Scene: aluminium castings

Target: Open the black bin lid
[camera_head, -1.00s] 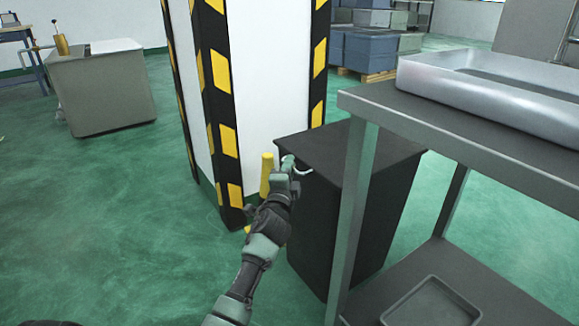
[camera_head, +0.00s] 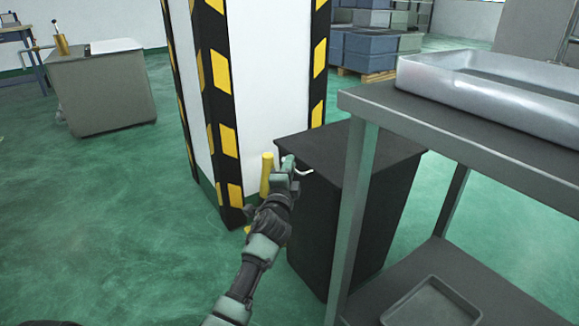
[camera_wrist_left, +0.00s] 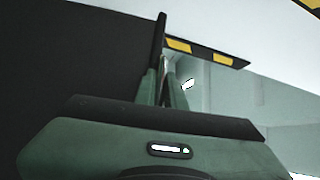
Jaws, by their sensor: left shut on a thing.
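The black bin (camera_head: 325,225) stands on the floor between the striped pillar and the metal table. Its flat black lid (camera_head: 335,148) looks level and closed in the head view. A small pale curved handle (camera_head: 304,172) shows at the lid's near left edge. My left gripper (camera_head: 288,162) is at that edge, its jaws shut on the lid at the handle. In the left wrist view the fingers (camera_wrist_left: 165,92) close around a thin part by the dark lid edge (camera_wrist_left: 160,35); the exact contact is hard to see. My right gripper is out of view.
A yellow post (camera_head: 267,175) and striped pillar (camera_head: 222,100) are beside my gripper.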

